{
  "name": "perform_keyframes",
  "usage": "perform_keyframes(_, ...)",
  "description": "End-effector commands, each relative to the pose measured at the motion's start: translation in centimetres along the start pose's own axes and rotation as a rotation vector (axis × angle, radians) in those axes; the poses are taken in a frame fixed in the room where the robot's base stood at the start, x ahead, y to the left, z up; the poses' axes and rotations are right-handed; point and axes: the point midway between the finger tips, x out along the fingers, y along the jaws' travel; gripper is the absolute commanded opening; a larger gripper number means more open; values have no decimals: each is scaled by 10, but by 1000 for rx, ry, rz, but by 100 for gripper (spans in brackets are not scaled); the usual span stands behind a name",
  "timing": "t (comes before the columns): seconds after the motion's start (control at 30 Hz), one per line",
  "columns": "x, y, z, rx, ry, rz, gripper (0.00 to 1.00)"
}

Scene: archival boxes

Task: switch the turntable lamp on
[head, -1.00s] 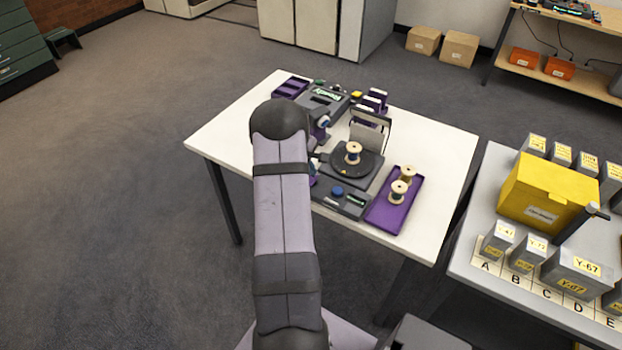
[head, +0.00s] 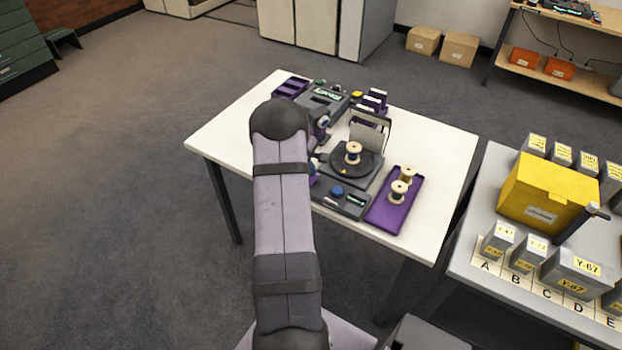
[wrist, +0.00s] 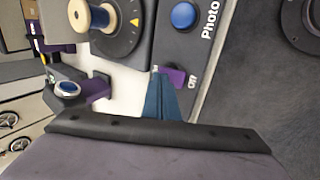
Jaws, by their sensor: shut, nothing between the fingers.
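The turntable (head: 354,172) is a dark disc on a grey base, with a cream spool (head: 353,153) standing on it. In the wrist view the disc (wrist: 122,38) and the spool (wrist: 88,16) show at the upper left. A small purple switch (wrist: 176,77) sits on the grey panel, with a label beside it that looks like "Off". My gripper (wrist: 160,78) is shut and empty, its blue fingertips right beside the switch; I cannot tell whether they touch it. In the head view my arm hides most of the gripper.
A blue button (wrist: 183,15) marked "Photo" lies near the switch. An upright panel (head: 369,132) stands behind the turntable. A purple tray (head: 397,212) with two spools lies to its right. A console with a green display (head: 328,94) stands at the back. The white table's (head: 440,150) right side is clear.

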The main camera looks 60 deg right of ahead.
Motion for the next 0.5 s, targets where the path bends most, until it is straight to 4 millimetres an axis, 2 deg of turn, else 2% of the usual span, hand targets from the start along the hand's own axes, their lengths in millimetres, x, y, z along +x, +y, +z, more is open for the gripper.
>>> perform_keyframes(0.5,6,-3,0,0,0,0,0)
